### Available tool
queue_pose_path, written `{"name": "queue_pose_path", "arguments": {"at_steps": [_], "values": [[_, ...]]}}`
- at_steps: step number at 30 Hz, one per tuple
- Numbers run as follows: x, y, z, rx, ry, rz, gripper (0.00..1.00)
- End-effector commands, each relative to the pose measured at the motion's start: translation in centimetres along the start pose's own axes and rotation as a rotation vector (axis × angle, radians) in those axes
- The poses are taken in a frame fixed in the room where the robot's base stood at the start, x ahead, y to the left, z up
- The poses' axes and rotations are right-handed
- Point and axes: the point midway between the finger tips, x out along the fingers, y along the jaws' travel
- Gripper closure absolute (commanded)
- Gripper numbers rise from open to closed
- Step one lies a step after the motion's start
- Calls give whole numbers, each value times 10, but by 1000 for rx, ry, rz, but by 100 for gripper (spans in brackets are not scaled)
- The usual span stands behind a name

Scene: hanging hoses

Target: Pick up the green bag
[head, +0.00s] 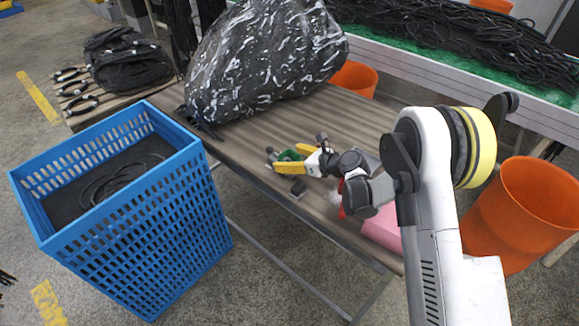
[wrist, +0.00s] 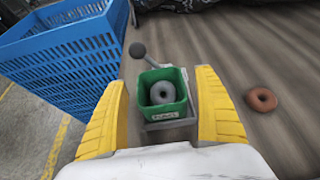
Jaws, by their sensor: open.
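A small green open-topped container, the only green item near my gripper, stands on the wooden table; it shows in the wrist view (wrist: 163,78) and, partly hidden, in the head view (head: 289,155). A pale label is on its near side and a grey ring (wrist: 162,92) lies inside it. A grey metal piece with a knobbed lever (wrist: 144,54) is around or under it; I cannot tell which. My gripper (wrist: 163,86) is open, its yellow fingers to the left and right of the container. It also shows in the head view (head: 293,158). Contact with the container is not visible.
A blue perforated crate (head: 135,215) stands left of the table (head: 345,118). A large black wrapped bundle (head: 262,60) lies at the table's back. A brown ring (wrist: 262,99) lies right of my gripper. A pink block (head: 384,230) and orange bins (head: 525,205) are at the right.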

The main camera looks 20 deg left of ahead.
Motion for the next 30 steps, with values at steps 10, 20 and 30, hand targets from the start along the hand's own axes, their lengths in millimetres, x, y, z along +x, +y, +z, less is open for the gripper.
{"name": "queue_pose_path", "arguments": {"at_steps": [10, 20, 30], "values": [[-1, 0, 1, 0, 0, -1, 71], [-2, 0, 3, 0, 0, -1, 72], [-16, 0, 30, 0, 0, -1, 72]]}}
